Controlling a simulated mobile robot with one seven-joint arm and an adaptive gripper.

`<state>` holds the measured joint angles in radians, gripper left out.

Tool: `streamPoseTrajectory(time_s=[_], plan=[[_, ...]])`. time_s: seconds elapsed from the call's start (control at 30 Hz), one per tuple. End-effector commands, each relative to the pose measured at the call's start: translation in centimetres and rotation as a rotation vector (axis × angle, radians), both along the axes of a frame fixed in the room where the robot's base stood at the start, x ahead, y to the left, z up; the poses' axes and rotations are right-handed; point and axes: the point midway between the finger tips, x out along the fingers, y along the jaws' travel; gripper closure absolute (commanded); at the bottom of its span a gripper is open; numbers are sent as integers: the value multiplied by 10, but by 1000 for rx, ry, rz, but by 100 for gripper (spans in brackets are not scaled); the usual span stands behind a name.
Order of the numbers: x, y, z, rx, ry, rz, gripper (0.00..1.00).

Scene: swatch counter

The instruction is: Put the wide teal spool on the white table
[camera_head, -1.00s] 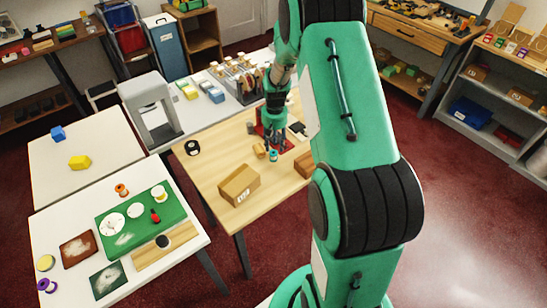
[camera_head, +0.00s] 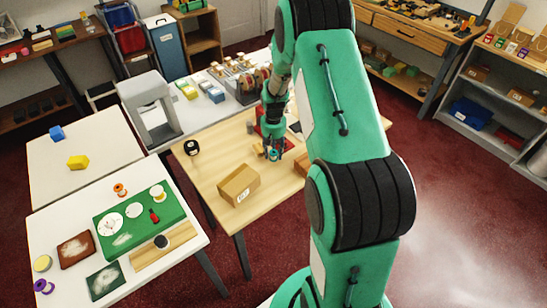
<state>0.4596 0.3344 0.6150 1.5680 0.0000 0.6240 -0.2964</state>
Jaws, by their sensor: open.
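A small teal spool (camera_head: 273,156) stands on the light wooden table (camera_head: 215,172), near its middle. My gripper (camera_head: 272,150) points down at it, with its open fingers around or just beside the spool. The fingers partly cover the spool, so I cannot tell whether they touch it. A white table (camera_head: 65,212) with a green mat stands at the front left. A second white-topped table (camera_head: 100,145) stands behind it.
An orange piece (camera_head: 258,149) lies close left of my gripper. A cardboard box (camera_head: 239,185) and a black roll (camera_head: 192,147) are also on the wooden table.

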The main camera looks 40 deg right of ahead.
Motion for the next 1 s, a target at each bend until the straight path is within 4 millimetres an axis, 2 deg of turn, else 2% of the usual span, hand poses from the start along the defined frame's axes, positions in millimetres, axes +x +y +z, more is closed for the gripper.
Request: streamPoseTrajectory(time_s=[0.03, 0.2, 0.73, 0.77, 0.9, 1.0], plan=[[-1, 0, -8, 1, 2, 0, 60], [-1, 0, -17, 0, 1, 0, 60], [0, 0, -16, 0, 0, -1, 60], [0, 0, -16, 0, 0, -1, 62], [0, 0, -16, 0, 0, 0, 88], [0, 0, -16, 0, 0, -1, 88]])
